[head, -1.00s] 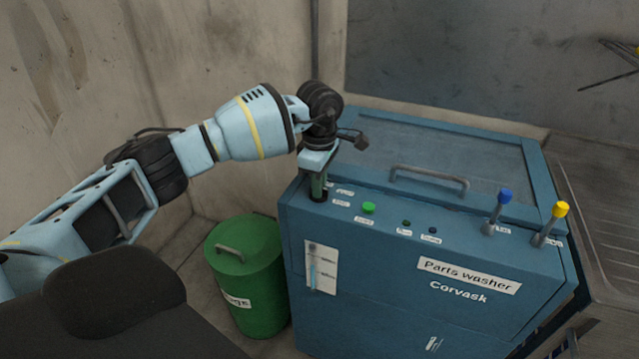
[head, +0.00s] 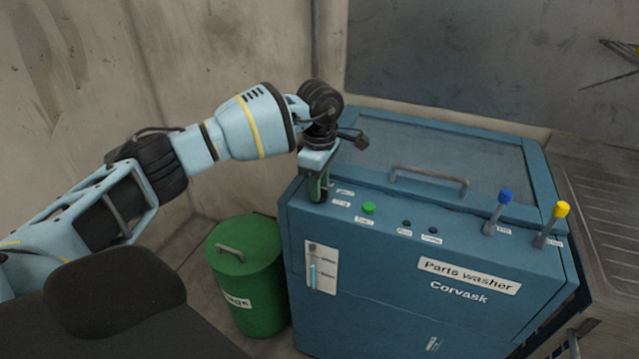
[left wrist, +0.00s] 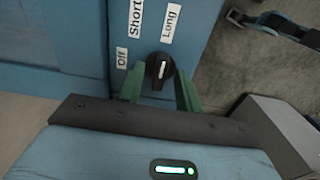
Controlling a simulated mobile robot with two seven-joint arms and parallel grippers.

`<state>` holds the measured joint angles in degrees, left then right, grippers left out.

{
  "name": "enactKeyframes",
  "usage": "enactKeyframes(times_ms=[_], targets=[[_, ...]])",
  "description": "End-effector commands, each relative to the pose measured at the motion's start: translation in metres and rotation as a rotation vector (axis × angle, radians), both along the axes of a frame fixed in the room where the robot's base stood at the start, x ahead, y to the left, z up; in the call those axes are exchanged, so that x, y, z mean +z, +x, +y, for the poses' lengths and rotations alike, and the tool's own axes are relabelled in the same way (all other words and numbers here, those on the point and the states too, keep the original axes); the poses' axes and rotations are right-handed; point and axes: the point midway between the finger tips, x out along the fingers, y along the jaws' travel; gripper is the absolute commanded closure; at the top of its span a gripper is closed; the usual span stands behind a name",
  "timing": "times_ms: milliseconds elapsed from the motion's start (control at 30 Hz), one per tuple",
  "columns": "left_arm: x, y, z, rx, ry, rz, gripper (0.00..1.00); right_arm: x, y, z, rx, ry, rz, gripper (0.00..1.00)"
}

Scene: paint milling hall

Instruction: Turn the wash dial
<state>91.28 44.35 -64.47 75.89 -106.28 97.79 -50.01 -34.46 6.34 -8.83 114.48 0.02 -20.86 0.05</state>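The black wash dial (left wrist: 160,68) sits on the parts washer's panel in the left wrist view. Its white pointer line points away from my gripper, close to the Long label (left wrist: 171,24). The Short label (left wrist: 135,18) and Off label (left wrist: 122,57) lie to the left of it. My left gripper (left wrist: 159,84) has its green fingers on either side of the dial, with what look like narrow gaps. In the head view my left gripper (head: 318,188) points down at the panel's left end and hides the dial. My right gripper is out of view.
The blue parts washer (head: 390,290) has a lid handle (head: 430,179), a green button (head: 368,208), a blue-tipped lever (head: 498,212) and a yellow-tipped lever (head: 551,224). A green lidded bin (head: 245,280) stands left of it. A metal draining surface (head: 605,220) is at right.

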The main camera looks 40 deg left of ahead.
Motion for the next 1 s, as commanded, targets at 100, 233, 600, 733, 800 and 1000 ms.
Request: enactKeyframes(times_ms=[100,233,600,733,800,1000], targets=[[0.014,0.001,0.000,0.000,-0.001,-0.005,0.65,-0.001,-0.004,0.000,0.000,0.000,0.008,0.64],[0.035,0.001,0.000,-0.001,-0.002,-0.006,0.65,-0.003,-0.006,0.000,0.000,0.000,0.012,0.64],[0.074,0.000,0.000,-0.001,-0.001,-0.001,0.65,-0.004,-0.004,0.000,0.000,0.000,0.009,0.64],[0.076,0.000,0.000,-0.001,-0.001,0.000,0.65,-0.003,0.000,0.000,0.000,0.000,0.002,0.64],[0.076,0.000,0.000,-0.001,-0.001,0.000,0.65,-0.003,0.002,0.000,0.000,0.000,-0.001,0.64],[0.076,0.000,0.000,-0.001,-0.001,0.000,0.65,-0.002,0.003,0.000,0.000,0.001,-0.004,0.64]])
